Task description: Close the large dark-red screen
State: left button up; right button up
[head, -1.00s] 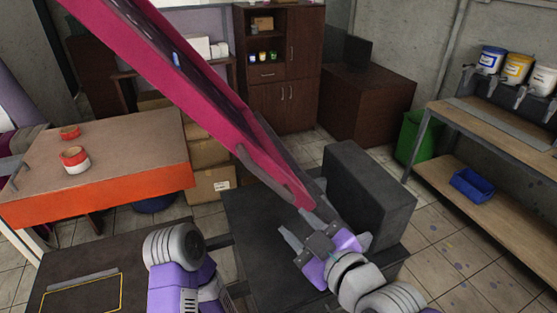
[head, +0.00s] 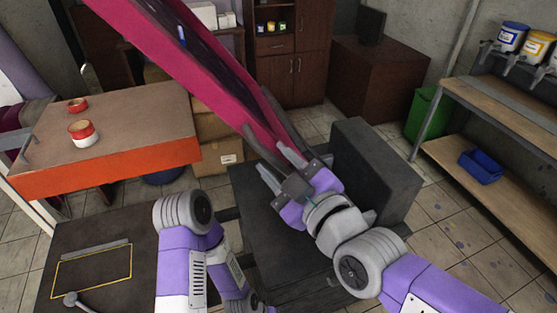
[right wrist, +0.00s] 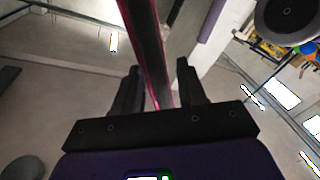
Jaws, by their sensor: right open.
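The large dark-red screen (head: 185,55) stands raised and tilted in the head view, slanting from the top left down to the dark platform (head: 255,235). My right gripper (head: 280,165) is at the lower end of the frame, its fingers pointing up and left. In the right wrist view the narrow edge of the screen (right wrist: 150,45) runs between the two open fingers of the right gripper (right wrist: 158,72). I cannot tell whether the fingers touch it. My left arm shows at the bottom of the head view, but its gripper is not seen.
A dark upright box (head: 372,175) stands close to the right of my right gripper. An orange-edged table (head: 120,165) with two red-and-white rolls is at left. A shelf rack (head: 505,115) with paint buckets and a blue bin (head: 481,166) is at right.

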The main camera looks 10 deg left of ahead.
jog(key=shift+w+a, duration=0.1)
grip_shut()
jog(key=shift+f, duration=0.1)
dwell(0.3)
